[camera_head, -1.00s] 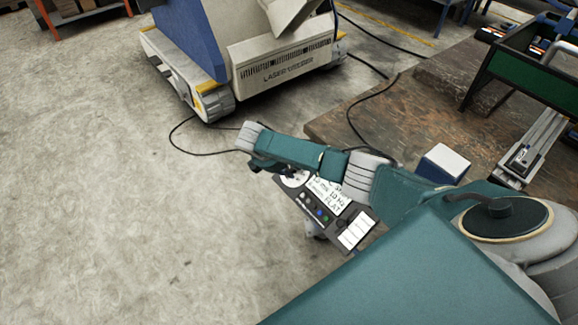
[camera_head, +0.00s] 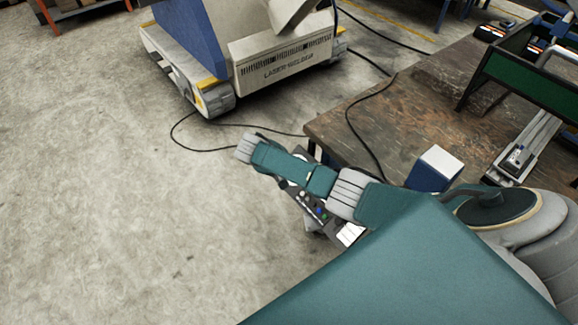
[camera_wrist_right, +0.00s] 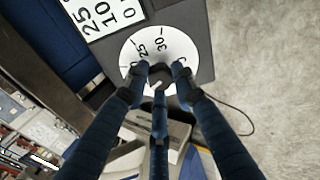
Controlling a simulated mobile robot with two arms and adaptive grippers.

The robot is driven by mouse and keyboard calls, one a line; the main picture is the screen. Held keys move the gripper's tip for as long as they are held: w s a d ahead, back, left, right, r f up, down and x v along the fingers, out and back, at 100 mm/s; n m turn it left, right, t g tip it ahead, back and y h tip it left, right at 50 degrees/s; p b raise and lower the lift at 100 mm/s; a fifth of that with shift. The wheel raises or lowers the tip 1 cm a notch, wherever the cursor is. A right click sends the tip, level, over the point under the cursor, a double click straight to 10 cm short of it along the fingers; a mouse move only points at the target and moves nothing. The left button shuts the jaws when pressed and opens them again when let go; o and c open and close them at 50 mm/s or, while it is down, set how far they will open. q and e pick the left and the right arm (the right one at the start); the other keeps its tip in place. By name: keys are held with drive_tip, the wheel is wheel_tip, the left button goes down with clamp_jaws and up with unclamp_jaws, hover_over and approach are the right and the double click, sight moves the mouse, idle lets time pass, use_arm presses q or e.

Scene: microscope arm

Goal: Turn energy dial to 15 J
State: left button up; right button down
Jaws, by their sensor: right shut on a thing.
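The energy dial (camera_wrist_right: 148,44) is a white disc on a dark panel (camera_wrist_right: 198,38) in the right wrist view. The marks 25 and 30 are readable on it; other marks are partly covered. My right gripper (camera_wrist_right: 160,76) has its dark blue fingers closed around the middle of the dial. The fingers hide the knob, and I cannot tell which value is set. In the head view the control panel (camera_head: 320,214), with small coloured buttons, is mostly behind my right arm. The right fingertips are hidden there. My left gripper is in neither view.
A brown workbench (camera_head: 420,125) with a blue and white box (camera_head: 433,167) stands to the right of the panel. A laser welder (camera_head: 285,65) stands behind on the floor, with black cables nearby. The grey floor at left is clear.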

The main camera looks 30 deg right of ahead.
drive_tip(key=shift+s+d+f, duration=0.1)
drive_tip(key=shift+s+f, duration=0.15)
drive_tip(key=shift+s, duration=0.15)
drive_tip(key=c, duration=1.4)
unclamp_jaws()
drive_tip(key=shift+c, duration=0.2)
drive_tip(key=shift+r, duration=0.15)
drive_tip(key=shift+w, duration=0.1)
drive_tip(key=shift+a+r, duration=0.35)
drive_tip(key=shift+r, duration=0.1)
drive_tip(key=v, duration=1.1)
drive_tip(key=shift+d, duration=0.1)
